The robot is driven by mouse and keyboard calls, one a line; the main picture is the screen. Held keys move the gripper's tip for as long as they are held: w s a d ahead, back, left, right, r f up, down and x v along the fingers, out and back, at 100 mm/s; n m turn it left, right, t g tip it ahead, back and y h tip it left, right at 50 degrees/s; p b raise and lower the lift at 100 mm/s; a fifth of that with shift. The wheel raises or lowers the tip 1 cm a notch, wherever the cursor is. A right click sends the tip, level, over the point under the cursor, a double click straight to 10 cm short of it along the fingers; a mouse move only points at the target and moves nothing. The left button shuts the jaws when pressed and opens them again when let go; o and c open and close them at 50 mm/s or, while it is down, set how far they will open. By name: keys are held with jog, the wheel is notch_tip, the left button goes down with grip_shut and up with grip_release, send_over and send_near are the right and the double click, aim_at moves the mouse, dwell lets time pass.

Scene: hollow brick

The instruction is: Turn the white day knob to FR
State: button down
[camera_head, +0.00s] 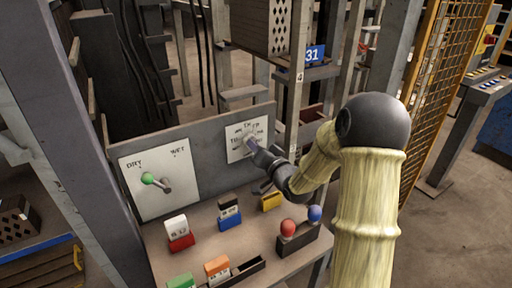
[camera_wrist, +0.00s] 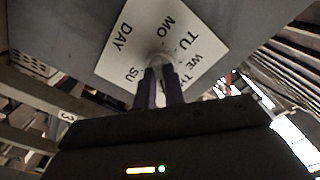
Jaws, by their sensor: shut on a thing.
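The day dial is a white plate (camera_head: 236,152) with day letters, on the upright grey panel in the head view. In the wrist view the plate (camera_wrist: 113,62) shows DAY, SU, MO, TU, WE and part of TH. My gripper (camera_head: 249,143) reaches the middle of this plate from the right. In the wrist view my gripper (camera_wrist: 159,72) has its two fingers shut on the white day knob (camera_wrist: 158,58). The fingers hide most of the knob, and I cannot tell which day it points to. FR shows beside TH in the head view, small and partly blurred.
On the shelf below stand red, blue, orange and green blocks and a dark box (camera_head: 298,240) with red and blue balls. A grey post stands close at the left.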

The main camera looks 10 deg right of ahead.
jog(key=shift+f, duration=0.15)
jog(key=c, duration=1.5)
grip_release()
jog(key=shift+s, duration=0.1)
jog(key=shift+b+v, duration=5.15)
jog(key=shift+v, duration=3.5)
